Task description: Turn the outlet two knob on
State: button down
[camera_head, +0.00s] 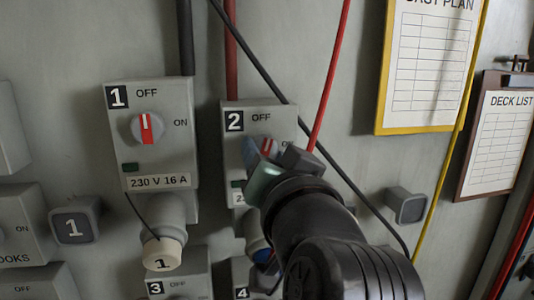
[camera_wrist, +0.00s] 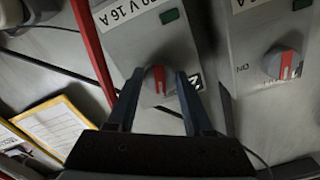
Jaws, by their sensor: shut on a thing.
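The outlet two box (camera_head: 257,115) is a grey box marked 2, right of the outlet one box (camera_head: 117,160) in the head view. Its round knob (camera_wrist: 158,80) has a red stripe; in the head view the knob (camera_head: 268,146) is partly hidden by my gripper (camera_head: 266,158). The stripe looks slightly tilted there, its upper end to the right, near OFF; its exact angle is hard to tell. In the wrist view my gripper (camera_wrist: 160,82) has one finger on each side of the knob and is shut on it. Outlet one's knob (camera_head: 147,127) has its stripe upright at OFF.
A black cable (camera_head: 265,75) and a red cable (camera_head: 328,80) run close past the box. A numbered plug (camera_head: 163,252) sits under outlet one. A yellow-framed sheet (camera_head: 380,90) and a clipboard (camera_head: 467,180) hang at right. Bare wall lies below them.

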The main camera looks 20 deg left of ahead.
jog(key=m, duration=0.3)
jog(key=shift+m+p, duration=0.3)
jog(key=shift+m, duration=0.1)
jog(key=m, duration=0.3)
jog(key=shift+r+m+p, duration=0.1)
jog(key=shift+m+p, duration=0.2)
jog(key=shift+p, duration=0.1)
jog(key=m+p, duration=0.1)
jog(key=m, duration=0.2)
jog(key=shift+m, duration=0.3)
jog(key=shift+m+p, duration=0.4)
jog(key=shift+m, duration=1.4)
jog(key=shift+c, duration=1.5)
grip_release()
